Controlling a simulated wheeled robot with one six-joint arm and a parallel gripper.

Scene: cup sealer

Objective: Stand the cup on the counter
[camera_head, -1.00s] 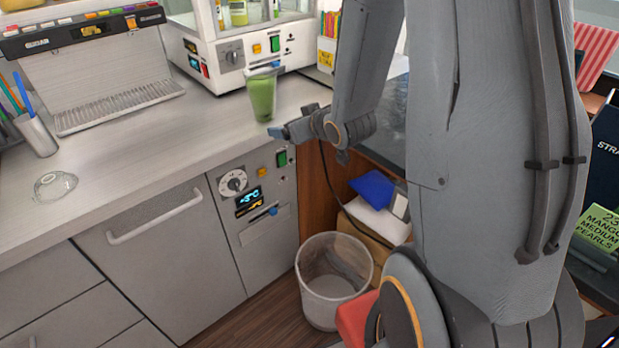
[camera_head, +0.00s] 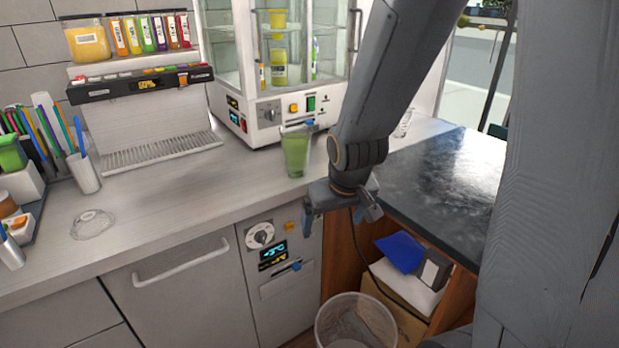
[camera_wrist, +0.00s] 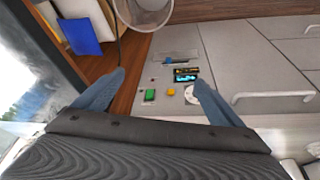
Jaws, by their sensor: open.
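A clear cup with green contents (camera_head: 296,152) stands upright on the light counter (camera_head: 180,200), in front of the white glass-sided machine. My gripper (camera_head: 340,214) is open and empty. It points down just past the counter's front edge, to the lower right of the cup and apart from it. In the wrist view the two fingers of my gripper (camera_wrist: 158,88) are spread wide with nothing between them. The cup is not seen in the wrist view.
A clear dome-like piece (camera_head: 92,224) lies on the counter at left. A pen cup (camera_head: 84,173) stands behind it. The white machine (camera_head: 285,110) is behind the cup. A dark countertop (camera_head: 445,185) lies to the right. A bin (camera_head: 355,322) stands below.

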